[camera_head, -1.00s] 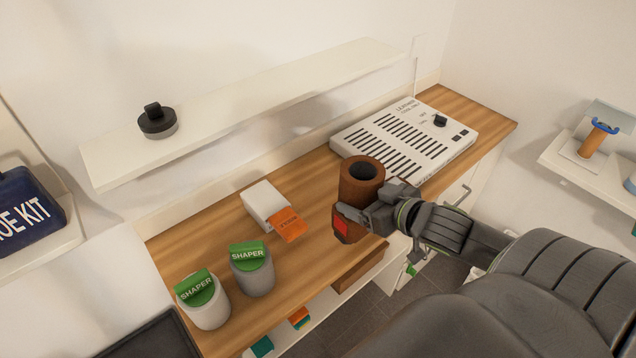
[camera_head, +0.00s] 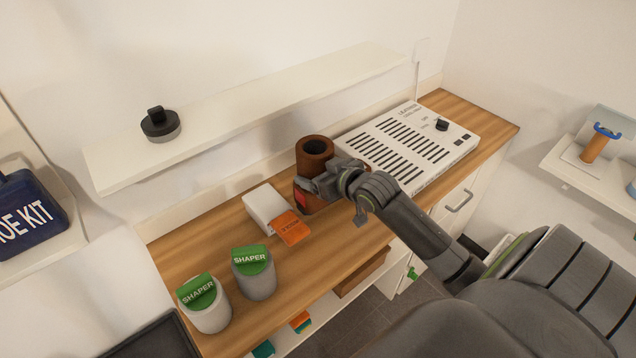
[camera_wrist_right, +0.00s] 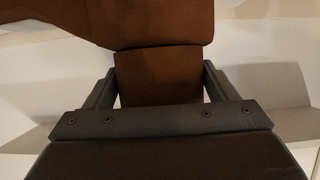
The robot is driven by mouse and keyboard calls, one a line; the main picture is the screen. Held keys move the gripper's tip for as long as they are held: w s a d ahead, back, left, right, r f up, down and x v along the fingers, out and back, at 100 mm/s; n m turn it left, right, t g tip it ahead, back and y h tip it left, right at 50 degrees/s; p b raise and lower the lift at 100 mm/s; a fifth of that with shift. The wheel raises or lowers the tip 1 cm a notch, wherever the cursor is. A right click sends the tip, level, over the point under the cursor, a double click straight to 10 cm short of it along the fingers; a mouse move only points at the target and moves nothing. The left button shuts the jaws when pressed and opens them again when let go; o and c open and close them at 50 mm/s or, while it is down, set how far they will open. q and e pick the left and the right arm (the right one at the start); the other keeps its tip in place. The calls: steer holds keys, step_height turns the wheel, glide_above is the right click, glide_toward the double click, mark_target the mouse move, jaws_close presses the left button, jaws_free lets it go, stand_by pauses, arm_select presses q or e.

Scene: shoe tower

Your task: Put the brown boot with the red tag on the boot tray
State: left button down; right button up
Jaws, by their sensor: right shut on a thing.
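The brown boot (camera_head: 315,162) is upright over the wooden counter, between the white box and the slotted panel. Its red tag (camera_head: 301,199) faces front left. My right gripper (camera_head: 318,187) is shut on the boot. In the right wrist view the boot's brown surface (camera_wrist_right: 160,65) fills the space between the fingers. I cannot tell whether the sole touches the counter. A dark, flat, rimmed thing (camera_head: 158,338) at the bottom left edge looks like the boot tray; most of it is cut off. My left gripper is not in view.
A white box (camera_head: 264,205) with an orange tag stands close left of the boot. Two green-lidded shaper jars (camera_head: 254,280) stand nearer. The slotted white panel (camera_head: 410,145) lies behind right. A white shelf (camera_head: 270,100) overhangs the back of the counter.

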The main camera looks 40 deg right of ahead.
step_height(320, 180, down, 4)
steer(key=shift+r, duration=0.15)
steer(key=shift+w+f, duration=0.15)
steer(key=shift+f, duration=0.1)
steer(key=o, duration=1.3)
steer(key=shift+f, duration=0.2)
steer(key=o, duration=0.5)
steer(key=shift+c, duration=0.2)
